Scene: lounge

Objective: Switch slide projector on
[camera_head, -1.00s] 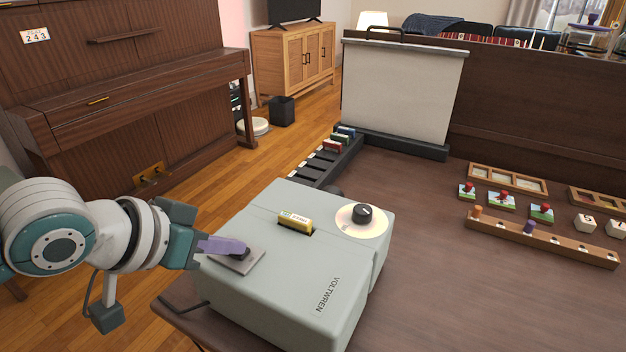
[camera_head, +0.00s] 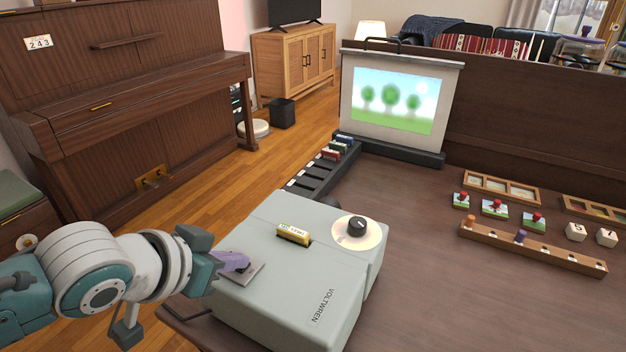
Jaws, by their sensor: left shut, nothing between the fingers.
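The slide projector (camera_head: 290,280) is a pale grey-green box marked VOLTWREN on the table. A yellow slide (camera_head: 293,235) sits in its top slot, and a black knob (camera_head: 357,226) stands on a pale round dial. A grey metal switch plate (camera_head: 238,272) is on its left top edge. My left gripper (camera_head: 240,263) is shut and empty, its purple fingers at the plate and hiding the switch lever there. The screen (camera_head: 392,98) behind shows a lit picture of three green trees. My right gripper is out of view.
A black slide rack (camera_head: 318,176) with several slides stands behind the projector. Wooden frames (camera_head: 503,189), small picture blocks with red knobs (camera_head: 494,208), a peg rail (camera_head: 532,249) and white dice (camera_head: 575,231) lie at the right. The table's middle is clear.

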